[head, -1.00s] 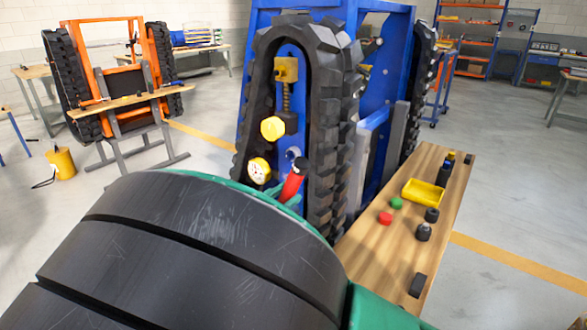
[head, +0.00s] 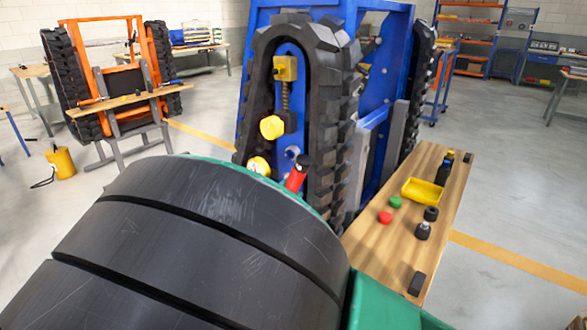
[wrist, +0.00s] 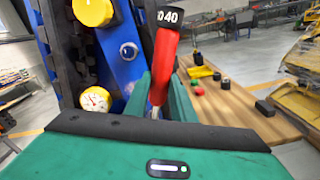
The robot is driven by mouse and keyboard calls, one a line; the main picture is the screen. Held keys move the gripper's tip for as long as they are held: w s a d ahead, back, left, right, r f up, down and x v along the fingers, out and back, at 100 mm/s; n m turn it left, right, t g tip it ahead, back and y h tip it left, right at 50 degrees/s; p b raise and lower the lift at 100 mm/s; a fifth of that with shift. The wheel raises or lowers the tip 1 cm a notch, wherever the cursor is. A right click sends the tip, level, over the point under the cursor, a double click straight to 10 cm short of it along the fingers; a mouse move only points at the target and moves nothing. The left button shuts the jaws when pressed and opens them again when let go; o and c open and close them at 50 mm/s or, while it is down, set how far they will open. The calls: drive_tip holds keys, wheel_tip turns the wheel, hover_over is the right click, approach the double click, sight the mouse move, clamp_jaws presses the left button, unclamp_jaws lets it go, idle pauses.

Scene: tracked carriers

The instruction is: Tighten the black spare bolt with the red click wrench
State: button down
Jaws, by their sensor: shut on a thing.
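My gripper (wrist: 160,92) is shut on the red click wrench (wrist: 165,62). Its red handle slants up between the green fingers to a black end marked 40. In the head view the wrench (head: 296,179) shows above my arm, in front of the blue carrier; the gripper itself is hidden there. A silver round bolt-like part (wrist: 128,51) sits on the blue plate, left of and apart from the wrench. I cannot tell which part is the black spare bolt; a dark piece with a pale top (head: 423,231) stands on the bench.
The blue carrier (head: 375,110) has a black track (head: 333,120), a yellow knob (head: 271,127) and a gauge (head: 258,167) close to the wrench. The wooden bench (head: 385,255) at right holds a yellow tray (head: 422,192), red and green caps and dark pieces. Floor is open beyond.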

drive_tip(key=shift+w+d, duration=0.3)
drive_tip(key=shift+w, duration=0.05)
idle(0.7)
idle(0.8)
drive_tip(key=shift+s+d+f+m, duration=0.2)
drive_tip(key=shift+s+d+m, duration=0.2)
drive_tip(key=shift+m, duration=0.2)
drive_tip(key=shift+d, duration=0.1)
drive_tip(key=shift+s+d+f+m, duration=0.35)
drive_tip(key=shift+d+m, duration=0.1)
drive_tip(key=shift+m, duration=0.15)
drive_tip(key=shift+s+d+f+m, duration=0.25)
drive_tip(key=shift+d+f+m, duration=0.15)
drive_tip(key=shift+m, duration=0.1)
idle(0.4)
